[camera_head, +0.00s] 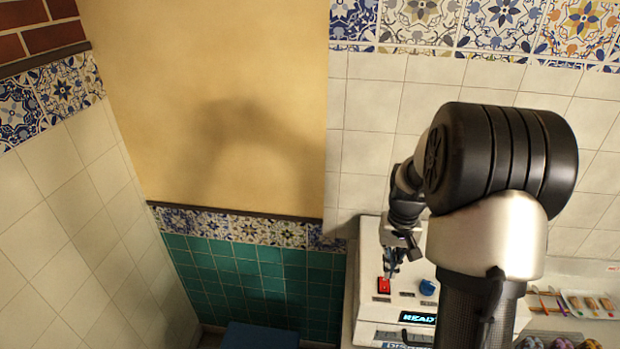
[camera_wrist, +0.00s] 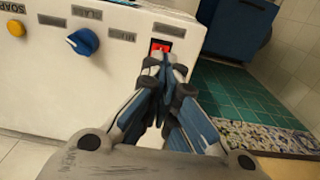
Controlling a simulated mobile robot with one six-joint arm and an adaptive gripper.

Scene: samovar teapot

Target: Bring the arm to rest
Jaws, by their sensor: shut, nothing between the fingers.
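My gripper (camera_head: 391,268) is shut and empty in the head view, in front of the white machine, close to its red switch (camera_head: 384,285). The wrist view shows the closed fingertips (camera_wrist: 171,72) just over or at the red switch (camera_wrist: 161,46), partly covering it. I cannot tell whether they touch it. My arm is raised and bent, and it hides part of the machine in the head view.
The white machine (camera_head: 365,300) has a blue knob (camera_head: 428,287) and a display (camera_head: 417,318) reading READY. The wrist view also shows a yellow button (camera_wrist: 15,28). A tray (camera_head: 575,303) holds several small items at right. A blue object (camera_head: 262,337) stands low at the left.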

